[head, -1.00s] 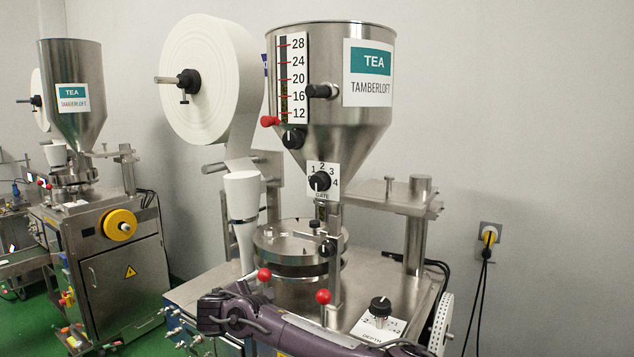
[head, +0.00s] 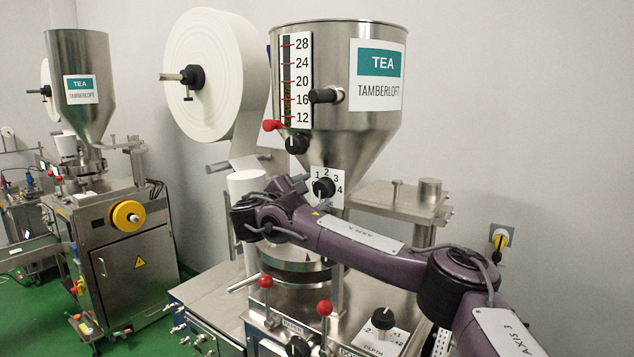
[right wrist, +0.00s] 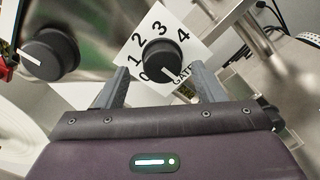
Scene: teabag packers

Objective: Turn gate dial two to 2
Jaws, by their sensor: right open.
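The gate dial (head: 324,187) is a black knob on a white plate numbered up to 4, on the front of the near machine below its hopper. It also shows in the right wrist view (right wrist: 158,58), upper middle, with the numbers 0 to 4 around it. A white mark shows on the knob, but I cannot tell clearly which number it points to. My right gripper (right wrist: 160,72) is open, its two grey fingers apart on either side of the knob in that view; contact cannot be told. In the head view the hand (head: 290,186) is just left of the dial. My left gripper is out of view.
Another black knob (right wrist: 47,54) is at the left in the wrist view. The steel hopper (head: 375,120) is above the dial, and a white paper roll (head: 215,75) stands left of it. A depth dial (head: 382,319) and red-tipped levers (head: 325,308) are below my arm.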

